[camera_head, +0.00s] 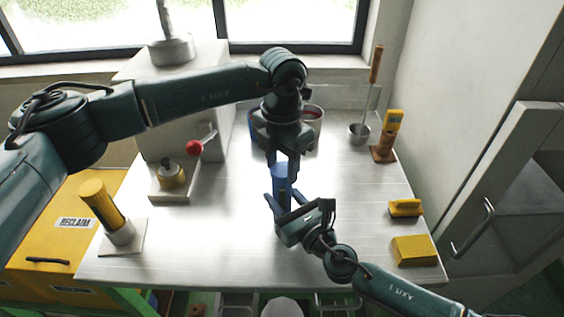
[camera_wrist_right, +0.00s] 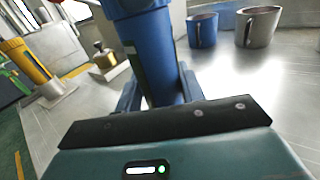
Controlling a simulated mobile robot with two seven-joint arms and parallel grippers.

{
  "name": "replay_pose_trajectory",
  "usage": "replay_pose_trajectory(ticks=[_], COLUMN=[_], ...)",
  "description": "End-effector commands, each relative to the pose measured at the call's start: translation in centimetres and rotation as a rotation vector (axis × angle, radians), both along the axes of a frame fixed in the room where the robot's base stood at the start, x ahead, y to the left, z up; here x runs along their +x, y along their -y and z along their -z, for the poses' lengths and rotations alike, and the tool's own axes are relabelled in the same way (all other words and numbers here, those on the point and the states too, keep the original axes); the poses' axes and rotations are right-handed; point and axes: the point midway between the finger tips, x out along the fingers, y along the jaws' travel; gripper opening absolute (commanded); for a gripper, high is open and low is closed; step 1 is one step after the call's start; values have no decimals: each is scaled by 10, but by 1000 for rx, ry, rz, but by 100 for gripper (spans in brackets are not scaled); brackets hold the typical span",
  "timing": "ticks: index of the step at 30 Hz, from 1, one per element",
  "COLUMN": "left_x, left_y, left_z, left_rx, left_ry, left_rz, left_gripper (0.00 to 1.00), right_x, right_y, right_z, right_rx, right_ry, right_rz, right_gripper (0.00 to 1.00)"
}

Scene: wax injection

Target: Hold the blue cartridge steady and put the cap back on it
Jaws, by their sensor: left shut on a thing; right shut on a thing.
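The blue cartridge (camera_head: 281,178) stands upright over the middle of the table. It fills the upper middle of the right wrist view (camera_wrist_right: 163,60), with a wider blue part at its top. My right gripper (camera_head: 283,199) is shut on the cartridge's lower body from the front, one finger on each side. My left gripper (camera_head: 283,168) points straight down at the cartridge's top and is shut on the cap, which its fingers mostly hide. I cannot tell whether the cap touches the cartridge.
Blue and grey mugs (camera_wrist_right: 258,25) stand behind. A press with a red knob (camera_head: 195,147) and a yellow cylinder on a stand (camera_head: 100,200) are at the left. A yellow brush (camera_head: 405,208), a yellow block (camera_head: 414,250) and a ladle (camera_head: 359,132) are at the right.

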Motion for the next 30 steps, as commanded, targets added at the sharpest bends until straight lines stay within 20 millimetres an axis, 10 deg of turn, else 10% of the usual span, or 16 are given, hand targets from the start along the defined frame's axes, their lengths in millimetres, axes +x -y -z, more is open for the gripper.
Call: replay_pose_trajectory(ticks=[8,9,18,30], left_x=[0,1,0,1], left_y=[0,0,0,0], left_z=[0,0,0,-19], left_rx=[1,1,1,-1], left_ry=[1,1,1,4], left_rz=[6,6,7,7], left_gripper=[15,45,68,68], right_x=[0,0,0,0], right_y=[0,0,0,0], right_z=[0,0,0,0], right_rx=[0,0,0,0], right_ry=[0,0,0,0], right_rz=[1,1,1,0], right_gripper=[0,0,0,0])
